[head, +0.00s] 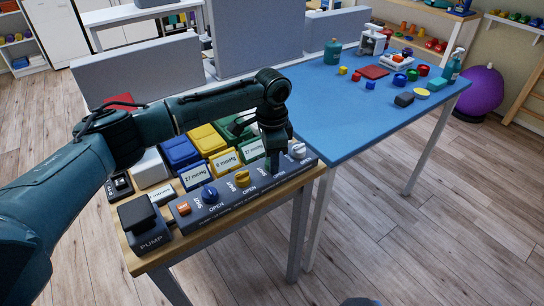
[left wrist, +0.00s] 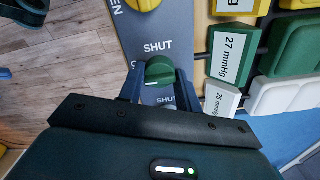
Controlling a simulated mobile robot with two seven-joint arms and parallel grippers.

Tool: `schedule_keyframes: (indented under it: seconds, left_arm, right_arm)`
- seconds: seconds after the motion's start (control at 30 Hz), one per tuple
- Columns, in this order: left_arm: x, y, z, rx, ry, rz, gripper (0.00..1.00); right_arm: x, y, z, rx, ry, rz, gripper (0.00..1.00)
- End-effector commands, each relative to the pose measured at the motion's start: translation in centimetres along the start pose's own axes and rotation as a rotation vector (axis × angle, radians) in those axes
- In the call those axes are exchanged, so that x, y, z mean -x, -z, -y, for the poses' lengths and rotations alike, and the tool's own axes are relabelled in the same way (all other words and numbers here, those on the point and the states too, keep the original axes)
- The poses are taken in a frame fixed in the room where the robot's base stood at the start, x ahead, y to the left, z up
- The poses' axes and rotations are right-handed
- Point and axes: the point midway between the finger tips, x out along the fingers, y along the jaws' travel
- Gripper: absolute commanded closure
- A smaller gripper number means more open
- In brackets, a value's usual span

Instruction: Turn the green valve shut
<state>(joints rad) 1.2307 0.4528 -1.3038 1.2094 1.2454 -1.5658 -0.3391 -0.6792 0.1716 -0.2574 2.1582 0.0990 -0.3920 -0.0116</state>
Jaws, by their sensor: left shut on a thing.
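The green valve (left wrist: 160,70) is a round knob on the grey valve panel (head: 222,208). In the left wrist view it sits between the fingers of my left gripper (left wrist: 160,88), which is shut on it. A SHUT label shows just above the knob and another partly hidden below it. Which label the knob points at I cannot tell. In the head view my left gripper (head: 274,168) reaches down to the panel from above and hides the green valve.
The panel also has a blue knob (head: 209,193), a yellow knob (head: 242,178) and a white knob (head: 297,150). A black PUMP pedal (head: 138,217) is at its left end. Coloured cuffs with mmHg cards lie behind. A blue table (head: 340,117) with small objects stands right.

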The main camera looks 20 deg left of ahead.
Motion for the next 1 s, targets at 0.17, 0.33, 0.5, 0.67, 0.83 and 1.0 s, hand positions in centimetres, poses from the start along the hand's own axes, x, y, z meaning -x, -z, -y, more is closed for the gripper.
schedule_keyframes:
  seconds: [0.17,0.33,0.5,0.67,0.83,1.0]
  left_arm:
    - [0.0,0.0,0.0,0.000,-0.001,0.000,0.85]
    - [0.1,0.0,0.0,-0.004,-0.001,0.000,0.89]
    - [0.2,0.0,-0.1,-0.035,-0.002,0.000,0.89]
    - [0.4,0.0,-0.1,-0.112,-0.004,0.000,0.89]
    - [0.5,0.1,-0.1,-0.243,-0.005,0.000,0.89]
    - [0.4,0.0,-0.1,-0.401,-0.006,-0.001,0.89]
  right_arm:
    - [0.0,0.0,0.0,0.000,0.001,-0.001,1.00]
    - [0.0,0.1,0.1,0.001,0.001,-0.001,1.00]
    - [0.3,0.7,0.1,0.008,-0.001,-0.001,1.00]
    - [0.9,1.5,0.2,0.023,-0.005,0.005,1.00]
    - [1.5,2.0,0.3,0.058,-0.012,0.028,1.00]
    - [2.1,2.7,0.2,0.089,-0.015,0.042,1.00]
